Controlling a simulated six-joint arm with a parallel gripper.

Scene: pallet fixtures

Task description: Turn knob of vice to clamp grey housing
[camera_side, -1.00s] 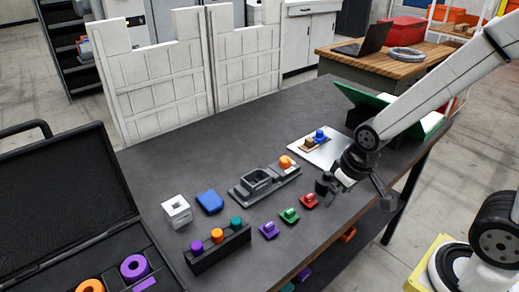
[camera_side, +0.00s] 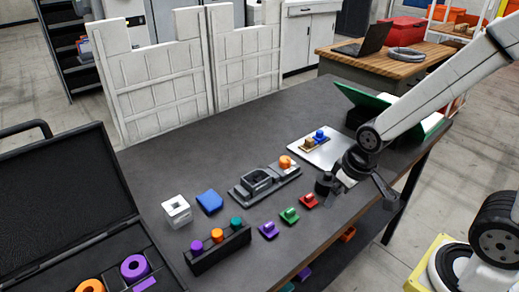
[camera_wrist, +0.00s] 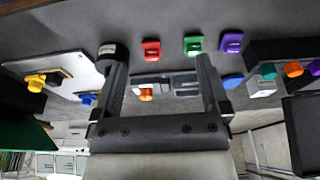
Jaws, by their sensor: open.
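The grey vice (camera_side: 240,196) lies on the dark table near its middle, with the grey housing (camera_side: 258,181) between its jaws. Whether the jaws press on the housing is too small to tell. The orange knob (camera_side: 285,162) sits at the vice's right end. My gripper (camera_side: 356,190) is open and empty, apart from the knob, to its right and nearer the table's front edge. In the wrist view, my gripper (camera_wrist: 158,62) has its fingers wide apart. The orange knob (camera_wrist: 146,95) and part of the vice (camera_wrist: 186,86) show in the gap beyond them.
Red (camera_side: 309,201), green (camera_side: 289,215) and purple (camera_side: 268,230) small parts lie along the front edge. A white plate (camera_side: 330,155) is behind my gripper. A black rack (camera_side: 205,258), white block (camera_side: 177,211) and blue part (camera_side: 209,202) stand left of the vice.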

